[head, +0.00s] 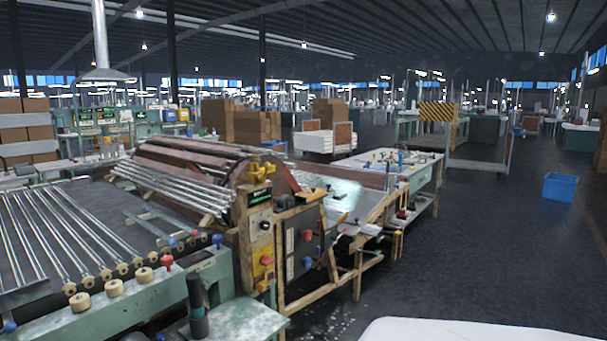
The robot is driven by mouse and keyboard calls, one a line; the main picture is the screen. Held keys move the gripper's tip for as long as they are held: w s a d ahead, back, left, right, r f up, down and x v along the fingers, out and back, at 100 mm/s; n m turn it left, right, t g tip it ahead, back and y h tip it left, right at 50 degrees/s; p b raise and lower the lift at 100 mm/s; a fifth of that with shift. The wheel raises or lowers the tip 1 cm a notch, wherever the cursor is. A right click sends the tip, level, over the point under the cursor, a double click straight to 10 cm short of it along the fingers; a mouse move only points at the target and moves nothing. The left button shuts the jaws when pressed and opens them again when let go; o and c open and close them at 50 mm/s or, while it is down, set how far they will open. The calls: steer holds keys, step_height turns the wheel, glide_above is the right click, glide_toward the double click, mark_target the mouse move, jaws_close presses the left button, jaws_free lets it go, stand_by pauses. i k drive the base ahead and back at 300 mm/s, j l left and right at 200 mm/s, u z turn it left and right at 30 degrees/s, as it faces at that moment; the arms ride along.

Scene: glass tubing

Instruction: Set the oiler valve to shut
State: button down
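I cannot pick out the oiler valve for certain. The machine (290,240) in the middle has a panel with small coloured fittings: a red knob (308,236), a blue knob (307,262) and a yellow fitting (266,260). Another red knob (167,262) stands on the green frame at the front left. A dark upright cylinder (196,305) stands at the near green bench. These parts are too small to read any valve's setting. My gripper is not in view.
A roller bed with glass tubes (60,230) fills the left. A green bench top (240,320) juts out in front of the machine. A worktable with small items (400,165) stands behind it. Dark floor (480,240) is open to the right, with a blue crate (559,187).

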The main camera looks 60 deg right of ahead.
mark_target(267, 166)
steer(key=z, duration=1.6)
steer(key=i+z, duration=0.25)
steer(key=i, duration=0.55)
steer(key=i+j+z, duration=0.2)
steer(key=i, duration=0.6)
